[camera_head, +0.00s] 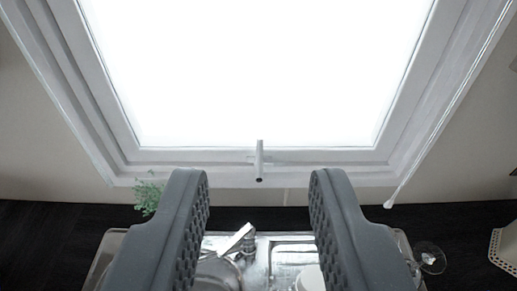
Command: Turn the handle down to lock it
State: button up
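The window handle (260,161) is a small white lever on the bottom rail of the white window frame (120,159). It shows in the middle of the head camera view and looks roughly in line with the view, its darker end toward me. My gripper (259,180) is open, with two dark grey ribbed fingers set wide apart. The handle appears in the gap between the fingertips, somewhat beyond them. No contact shows, and nothing is between the fingers.
Below the window is a dark counter (50,235) with a metal sink (258,262) holding dishes. A green plant (148,194) is behind the left finger. A clear glass (430,257) stands right of the right finger. A white cord (424,150) hangs at right.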

jog(key=w+d+f+m+t+h+b, duration=0.25)
jog(key=w+d+f+b, duration=0.25)
jog(key=w+f, duration=0.25)
jog(key=n+y+b, duration=0.4)
jog(key=y+b, duration=0.2)
jog(key=b, duration=0.4)
send_near(260, 156)
jog(key=shift+w+a+r+b, duration=0.1)
jog(key=shift+w+a+b, duration=0.2)
jog(key=shift+w, duration=1.5)
jog(key=shift+w+a+f+b, duration=0.1)
jog(key=shift+w+a, duration=0.25)
jog(key=shift+w, duration=1.4)
jog(key=shift+w+a+r+b, duration=0.1)
jog(key=shift+w+a+b, duration=0.2)
jog(key=shift+w, duration=1.5)
